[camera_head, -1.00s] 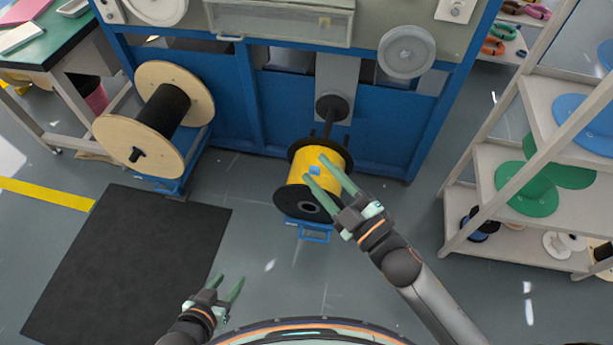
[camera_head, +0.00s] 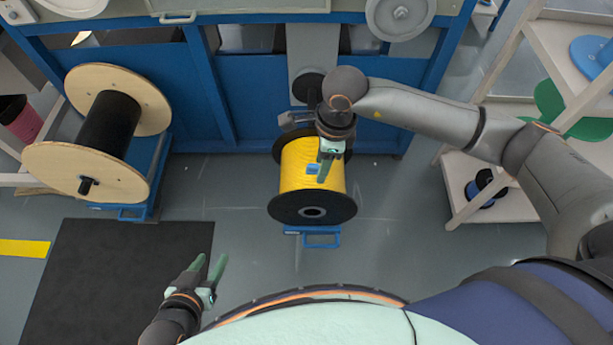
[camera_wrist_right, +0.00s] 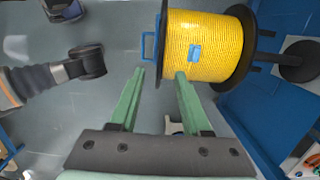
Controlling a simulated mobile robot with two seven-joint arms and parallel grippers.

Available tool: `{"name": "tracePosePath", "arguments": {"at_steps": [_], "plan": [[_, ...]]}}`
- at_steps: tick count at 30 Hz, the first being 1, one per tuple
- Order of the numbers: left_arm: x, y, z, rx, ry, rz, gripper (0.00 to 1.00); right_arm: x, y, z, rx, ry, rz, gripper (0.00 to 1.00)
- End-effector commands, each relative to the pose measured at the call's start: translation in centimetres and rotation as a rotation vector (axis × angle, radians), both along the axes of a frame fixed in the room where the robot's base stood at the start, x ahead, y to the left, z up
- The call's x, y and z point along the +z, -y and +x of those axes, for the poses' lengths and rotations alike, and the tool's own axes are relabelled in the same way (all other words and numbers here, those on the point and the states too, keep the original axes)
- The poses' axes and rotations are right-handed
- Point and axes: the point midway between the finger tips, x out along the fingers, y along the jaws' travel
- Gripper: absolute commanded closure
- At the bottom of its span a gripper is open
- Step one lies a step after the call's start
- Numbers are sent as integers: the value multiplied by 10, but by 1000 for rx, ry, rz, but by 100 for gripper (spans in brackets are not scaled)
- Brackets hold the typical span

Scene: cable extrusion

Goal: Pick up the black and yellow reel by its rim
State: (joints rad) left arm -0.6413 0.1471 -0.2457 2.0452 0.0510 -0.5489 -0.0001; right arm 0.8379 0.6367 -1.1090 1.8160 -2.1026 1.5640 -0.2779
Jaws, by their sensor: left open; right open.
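The black and yellow reel (camera_head: 312,178) stands in front of the blue machine, with yellow cable wound between two black flanges. My right gripper (camera_head: 324,176) is over the reel in the head view, its green fingers pointing down. In the right wrist view the reel (camera_wrist_right: 203,38) is at the top, and the right gripper (camera_wrist_right: 158,76) is open and empty, with the near black flange (camera_wrist_right: 163,50) lying between the fingertips' directions. I cannot tell whether a finger touches the reel. My left gripper (camera_head: 212,262) is open and empty at the lower left, away from the reel.
A wooden reel with black cable (camera_head: 105,125) stands to the left on a blue stand. The blue machine (camera_head: 235,85) runs behind both reels. Shelves (camera_head: 465,180) stand at right. A black mat (camera_head: 105,275) lies on the floor at lower left.

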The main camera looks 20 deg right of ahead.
Motion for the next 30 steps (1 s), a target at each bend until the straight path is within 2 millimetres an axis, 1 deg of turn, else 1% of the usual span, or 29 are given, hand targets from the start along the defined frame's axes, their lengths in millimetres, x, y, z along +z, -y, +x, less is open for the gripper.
{"name": "tracePosePath", "arguments": {"at_steps": [1, 3, 6, 9, 16, 21, 24, 27, 30], "plan": [[-2, 0, -1, -1, -1, 0, 50, -10, -1, -1, 0, -4, -3, 52], [-4, 0, -1, -1, -3, 0, 50, -23, -3, -1, 2, -5, -2, 52], [-7, 0, -3, -1, -6, 0, 50, -42, -6, 0, 1, -6, 2, 52], [-9, 0, -3, -1, -7, 1, 50, -56, -7, 1, 1, -5, 4, 52], [-10, -1, -2, 0, -4, 2, 50, -73, -9, 2, 0, -4, 4, 52], [-14, -2, -2, 3, -1, 2, 50, -100, -11, 7, -1, -5, 5, 52], [-15, -3, -2, 4, -1, 3, 50, -112, -12, 7, 1, -6, 6, 52], [-15, -3, -3, 5, -1, 4, 50, -117, -13, 8, 1, -4, 5, 52], [-15, -3, -3, 5, -2, 4, 50, -118, -13, 8, 0, -3, 5, 52]]}}
